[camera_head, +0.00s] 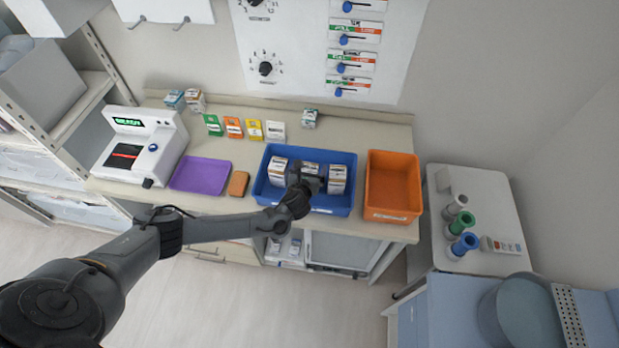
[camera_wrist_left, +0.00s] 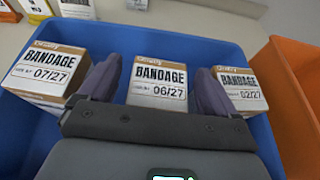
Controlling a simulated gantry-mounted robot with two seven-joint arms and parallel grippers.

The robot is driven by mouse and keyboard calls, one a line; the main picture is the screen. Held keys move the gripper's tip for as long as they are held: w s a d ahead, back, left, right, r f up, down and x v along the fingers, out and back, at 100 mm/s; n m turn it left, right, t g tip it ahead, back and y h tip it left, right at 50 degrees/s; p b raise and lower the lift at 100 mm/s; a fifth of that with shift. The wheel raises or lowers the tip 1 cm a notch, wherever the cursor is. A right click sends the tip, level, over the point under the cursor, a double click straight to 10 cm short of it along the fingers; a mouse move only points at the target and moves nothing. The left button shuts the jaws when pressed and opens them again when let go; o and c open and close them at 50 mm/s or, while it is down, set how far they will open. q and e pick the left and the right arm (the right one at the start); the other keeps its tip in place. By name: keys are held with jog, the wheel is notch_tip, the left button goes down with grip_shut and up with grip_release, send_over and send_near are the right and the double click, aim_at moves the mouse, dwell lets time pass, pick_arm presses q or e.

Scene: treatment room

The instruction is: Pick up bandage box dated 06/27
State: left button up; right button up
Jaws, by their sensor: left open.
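Three bandage boxes stand in a blue bin (camera_head: 333,208). In the left wrist view the box dated 06/27 (camera_wrist_left: 160,80) is in the middle, the box dated 07/27 (camera_wrist_left: 44,68) is on the left and the box dated 02/27 (camera_wrist_left: 238,88) is on the right. My left gripper (camera_wrist_left: 158,82) is open, with one finger on each side of the 06/27 box. I cannot tell whether the fingers touch it. In the head view my left gripper (camera_head: 312,181) partly hides the middle box (camera_head: 310,168). My right gripper is not in view.
An orange bin (camera_head: 393,212) stands right of the blue bin. A brown block (camera_head: 238,184), a purple tray (camera_head: 201,175) and a white device (camera_head: 137,145) lie to the left. Several small boxes stand behind, along the wall.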

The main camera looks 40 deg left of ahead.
pick_arm(q)
jog(key=shift+w+a, duration=0.1)
jog(key=c, duration=1.1)
jog(key=shift+r, duration=0.1)
